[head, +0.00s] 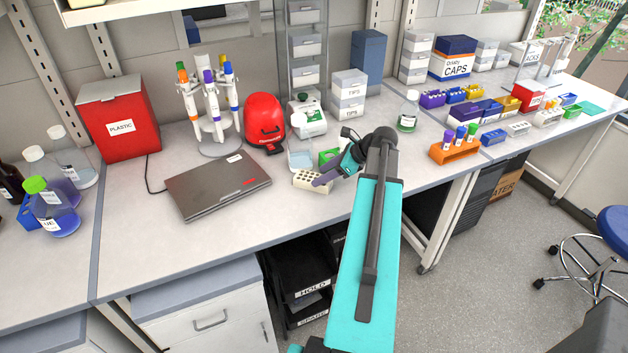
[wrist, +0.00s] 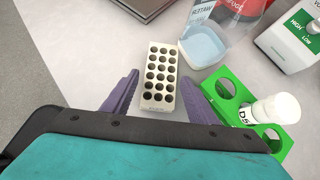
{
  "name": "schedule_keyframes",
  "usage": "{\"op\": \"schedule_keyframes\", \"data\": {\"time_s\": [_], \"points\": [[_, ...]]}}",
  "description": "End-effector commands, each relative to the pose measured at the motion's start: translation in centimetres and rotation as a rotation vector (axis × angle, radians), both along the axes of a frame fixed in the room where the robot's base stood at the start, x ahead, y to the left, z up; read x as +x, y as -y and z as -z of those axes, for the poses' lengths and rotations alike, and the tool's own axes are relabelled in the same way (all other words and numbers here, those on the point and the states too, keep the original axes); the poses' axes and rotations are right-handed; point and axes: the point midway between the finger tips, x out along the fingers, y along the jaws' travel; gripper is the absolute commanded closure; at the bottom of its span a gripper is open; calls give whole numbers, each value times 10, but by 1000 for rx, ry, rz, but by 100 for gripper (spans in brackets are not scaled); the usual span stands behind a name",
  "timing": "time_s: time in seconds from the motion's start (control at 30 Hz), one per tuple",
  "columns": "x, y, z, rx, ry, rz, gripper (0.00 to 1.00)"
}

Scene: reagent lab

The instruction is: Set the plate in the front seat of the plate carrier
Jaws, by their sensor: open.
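A cream plate (wrist: 153,103) with rows of dark round holes lies flat on the grey bench, and it also shows in the head view (head: 310,186). My gripper (wrist: 159,79) is open, with one purple finger on each side of the plate's near part in the wrist view. A gap shows between each finger and the plate. In the head view my gripper (head: 328,178) is over the plate's right side and partly hides it. I cannot make out with certainty which thing is the plate carrier.
A green holder (wrist: 222,88) with a white-capped vial stands close by the right finger. A clear beaker (wrist: 203,45) is just beyond the plate. A closed laptop (head: 217,186) lies to the left, and a red centrifuge (head: 264,115) stands behind. The bench front edge is near.

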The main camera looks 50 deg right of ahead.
Motion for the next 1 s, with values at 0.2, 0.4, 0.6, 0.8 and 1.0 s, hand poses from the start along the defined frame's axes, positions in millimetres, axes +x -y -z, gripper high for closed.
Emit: {"op": "schedule_keyframes", "data": {"time_s": [0.2,0.4,0.6,0.8,1.0], "points": [[12,-4,13,1,-1,0,47],[21,-7,24,0,0,1,47],[22,-8,26,0,0,1,47],[21,-8,26,-1,0,2,47],[21,-8,26,-1,0,2,47]]}}
